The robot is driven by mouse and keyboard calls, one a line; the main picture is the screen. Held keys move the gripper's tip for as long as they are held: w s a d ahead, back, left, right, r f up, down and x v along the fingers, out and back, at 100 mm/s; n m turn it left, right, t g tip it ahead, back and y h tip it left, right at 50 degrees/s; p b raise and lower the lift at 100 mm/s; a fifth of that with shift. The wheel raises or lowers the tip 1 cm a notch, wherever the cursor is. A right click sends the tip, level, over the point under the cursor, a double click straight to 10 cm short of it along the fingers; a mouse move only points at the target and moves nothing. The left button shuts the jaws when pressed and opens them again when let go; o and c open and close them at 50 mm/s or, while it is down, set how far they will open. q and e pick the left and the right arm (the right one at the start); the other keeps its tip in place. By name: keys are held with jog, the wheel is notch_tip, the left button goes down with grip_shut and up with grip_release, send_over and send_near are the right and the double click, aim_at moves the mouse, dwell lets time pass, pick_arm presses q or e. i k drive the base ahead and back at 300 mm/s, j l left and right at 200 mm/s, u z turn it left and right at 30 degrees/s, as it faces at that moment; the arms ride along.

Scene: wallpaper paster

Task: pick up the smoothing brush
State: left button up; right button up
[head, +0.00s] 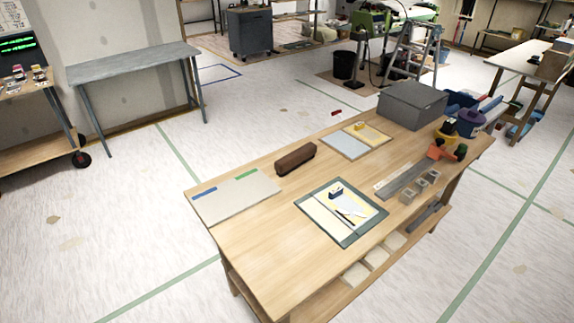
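I cannot tell for certain which item is the smoothing brush. A long dark brown item (296,158) lies near the far edge of the wooden workbench (262,228), left of its middle. A small dark blue block (336,192) sits on a green-edged mat (347,240) at the bench's centre, beside a thin light tool with a dark part (349,216). Neither gripper is in view, and nothing is being held in the picture.
A pale board (235,202) with blue and green strips lies on the bench's left end. A grey box (412,104) stands at the far right end. Metal strips (404,181), small blocks and orange items (440,150) fill the right side. The bench's near-left surface is clear.

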aim_at(285, 165)
jog(key=i+j+z, duration=0.1)
jog(key=j+z, duration=0.2)
jog(key=j, duration=0.45)
jog(key=j+z, duration=0.3)
jog(key=j, duration=0.5)
jog(key=i+j+z, duration=0.15)
jog(key=j, duration=0.25)
jog(key=i+j+z, duration=0.2)
jog(key=j, duration=0.25)
jog(key=i+j+z, duration=0.15)
jog(key=j, duration=0.35)
jog(key=i+j+z, duration=0.15)
jog(key=j, duration=0.35)
jog(key=i+j+z, duration=0.15)
jog(key=j, duration=0.35)
jog(key=j+z, duration=0.2)
jog(key=j, duration=0.3)
jog(key=i+j+z, duration=0.1)
jog(key=i+j, duration=0.25)
jog(key=j, duration=0.25)
jog(key=i+j+z, duration=0.15)
jog(key=j, duration=0.2)
jog(key=i+j, duration=0.15)
jog(key=j, duration=0.15)
jog(key=i+j+z, duration=0.15)
jog(key=j, duration=0.2)
jog(key=i+j+z, duration=0.1)
jog(key=j, duration=0.25)
